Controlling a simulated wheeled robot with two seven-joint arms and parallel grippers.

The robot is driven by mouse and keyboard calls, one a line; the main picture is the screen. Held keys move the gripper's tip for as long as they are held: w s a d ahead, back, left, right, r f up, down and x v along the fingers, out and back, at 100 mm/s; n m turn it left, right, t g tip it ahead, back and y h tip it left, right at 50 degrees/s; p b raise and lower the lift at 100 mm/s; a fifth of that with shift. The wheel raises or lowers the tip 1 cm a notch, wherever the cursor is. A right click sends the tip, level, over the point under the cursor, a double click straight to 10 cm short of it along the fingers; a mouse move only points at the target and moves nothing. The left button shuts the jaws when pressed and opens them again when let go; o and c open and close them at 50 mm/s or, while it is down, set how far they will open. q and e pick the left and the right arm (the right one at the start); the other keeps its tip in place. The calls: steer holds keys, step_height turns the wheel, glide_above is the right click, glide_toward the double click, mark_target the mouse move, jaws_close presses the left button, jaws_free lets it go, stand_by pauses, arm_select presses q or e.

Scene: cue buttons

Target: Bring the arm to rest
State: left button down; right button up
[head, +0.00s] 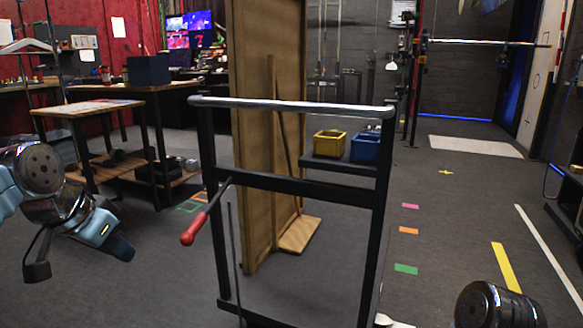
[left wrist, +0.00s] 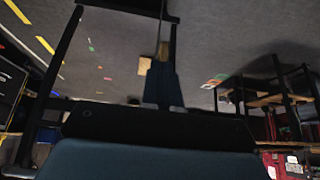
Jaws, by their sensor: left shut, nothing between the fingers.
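My left gripper (head: 122,248) is at the left of the head view, in front of and to the left of a black metal frame. It hangs in the air, pointing down and to the right, with its fingers shut and empty. In the left wrist view the closed fingers (left wrist: 163,85) show at the middle, with nothing between them. That view looks upside down, with grey floor beyond the fingertips. My right gripper is not in view. No cue buttons can be made out.
The black frame (head: 300,187) has a silver top bar and a red-handled rod (head: 194,229) sticking out on its left. A wooden panel (head: 254,130) stands behind. A table (head: 90,107) is behind the gripper.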

arm_select(q)
steer(key=w+d+f+n+g+h+p, duration=0.1)
steer(key=w+d+f+p, duration=0.15)
steer(key=f, duration=0.55)
steer(key=w+d+f+g+p, duration=0.1)
steer(key=w+d+f, duration=0.15)
steer(key=f, duration=0.55)
steer(key=w+d+f+n+h+p, duration=0.1)
steer(key=d+f, duration=0.3)
steer(key=f, duration=0.5)
steer(key=s+d+f+n+g+p, duration=0.1)
steer(key=s+d+f, duration=0.3)
steer(key=s+f, duration=0.5)
steer(key=s+d+f+n+g+p, duration=0.2)
steer(key=s+d+f+n+p, duration=0.1)
steer(key=s+f, duration=0.7)
steer(key=shift+s+d+f+p, duration=0.3)
steer(key=shift+d+f+p, duration=0.1)
steer(key=shift+d+p, duration=0.35)
steer(key=shift+d, duration=0.1)
